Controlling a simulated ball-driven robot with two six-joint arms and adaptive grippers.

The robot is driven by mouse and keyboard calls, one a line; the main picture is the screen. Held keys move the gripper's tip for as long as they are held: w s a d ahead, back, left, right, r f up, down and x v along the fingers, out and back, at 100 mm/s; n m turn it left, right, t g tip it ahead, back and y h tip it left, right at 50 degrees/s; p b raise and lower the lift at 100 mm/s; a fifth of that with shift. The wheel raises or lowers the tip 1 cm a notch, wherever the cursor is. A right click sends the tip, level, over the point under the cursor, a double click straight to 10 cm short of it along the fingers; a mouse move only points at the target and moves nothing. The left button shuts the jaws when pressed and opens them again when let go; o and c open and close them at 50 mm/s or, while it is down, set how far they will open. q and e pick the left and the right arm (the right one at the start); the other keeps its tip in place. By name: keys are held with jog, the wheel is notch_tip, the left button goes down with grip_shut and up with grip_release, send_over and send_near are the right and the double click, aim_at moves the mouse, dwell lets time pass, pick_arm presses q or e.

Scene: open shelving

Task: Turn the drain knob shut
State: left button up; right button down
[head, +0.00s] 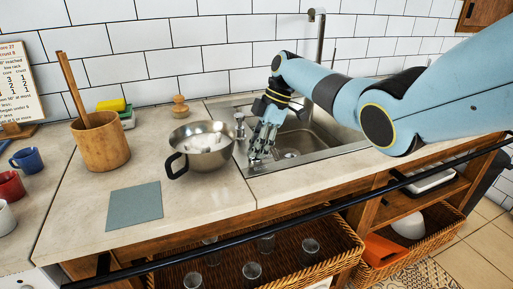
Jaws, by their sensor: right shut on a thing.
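My right gripper (260,152) reaches down from the right to the left rim of the metal sink (325,147). Its fingers are shut on a small metal piece there, which looks like the drain knob; the fingers hide most of it, so I cannot tell how far it is turned. A round drain (289,153) shows in the basin floor just right of the fingers. My left gripper is not in view.
A steel pan (201,150) with a black handle stands close left of the gripper. A small metal fitting (239,125) stands behind it, and a tall faucet (319,40) rises at the back. A wooden utensil pot (101,142) and grey mat (134,206) are farther left.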

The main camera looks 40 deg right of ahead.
jog(key=c, duration=1.4)
grip_release()
jog(key=v, duration=1.2)
